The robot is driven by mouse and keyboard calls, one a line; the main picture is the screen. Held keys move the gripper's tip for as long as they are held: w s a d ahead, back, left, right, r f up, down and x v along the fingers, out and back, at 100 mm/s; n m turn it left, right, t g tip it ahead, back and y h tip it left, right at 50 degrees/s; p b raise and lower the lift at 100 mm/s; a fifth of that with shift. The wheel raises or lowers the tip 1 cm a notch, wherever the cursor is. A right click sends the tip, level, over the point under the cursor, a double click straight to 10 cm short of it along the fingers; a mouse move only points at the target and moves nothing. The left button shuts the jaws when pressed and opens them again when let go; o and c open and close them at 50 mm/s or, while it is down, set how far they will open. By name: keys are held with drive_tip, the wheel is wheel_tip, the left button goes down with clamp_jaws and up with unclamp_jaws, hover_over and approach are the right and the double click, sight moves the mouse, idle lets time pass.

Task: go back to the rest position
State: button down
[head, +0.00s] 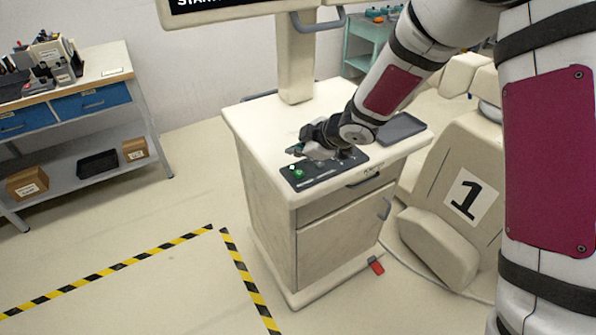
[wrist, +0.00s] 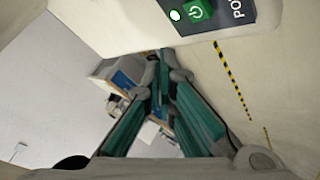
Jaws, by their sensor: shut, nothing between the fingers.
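My gripper (head: 297,151) is over the control panel (head: 314,181) on top of the cream cart (head: 262,119). The panel is dark, with a green button (head: 298,173) near its left end. In the wrist view my gripper (wrist: 163,55) shows its teal-lined fingers meeting at the tips, with nothing between them. The green power button (wrist: 199,10) is at the top of that view, beside the fingertips and apart from them. My arm hides part of the cart top and the panel's far side.
A grey tray (head: 400,128) lies on the cart's right side. A post holding a screen (head: 230,5) rises behind. A cream seat marked 1 (head: 470,200) stands close on the right. A workbench (head: 95,65) is at left. Floor left of the cart, with striped tape (head: 110,270), is clear.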

drive_tip(key=shift+r+p, duration=0.35)
drive_tip(key=shift+r, duration=0.5)
drive_tip(key=s+d+r+m+t+h, duration=0.1)
drive_tip(key=s+d+r+m+h, duration=0.3)
drive_tip(key=d+r, duration=0.5)
drive_tip(key=s+d+r+m+t+h, duration=0.1)
drive_tip(key=s+d+r+m+h, duration=0.3)
drive_tip(key=d+r, duration=0.5)
drive_tip(key=s+d+r+m+g, duration=0.1)
drive_tip(key=s+d+r+m, duration=0.15)
drive_tip(key=s, duration=0.35)
drive_tip(key=s+d+r+m, duration=0.1)
drive_tip(key=s+d+m, duration=0.25)
drive_tip(key=s, duration=0.35)
drive_tip(key=s+a+m+g+y, duration=0.1)
drive_tip(key=s+m, duration=0.3)
drive_tip(key=s, duration=0.9)
drive_tip(key=shift+s+a+f+g, duration=0.2)
drive_tip(key=shift+a+g, duration=0.15)
drive_tip(key=shift+g, duration=0.05)
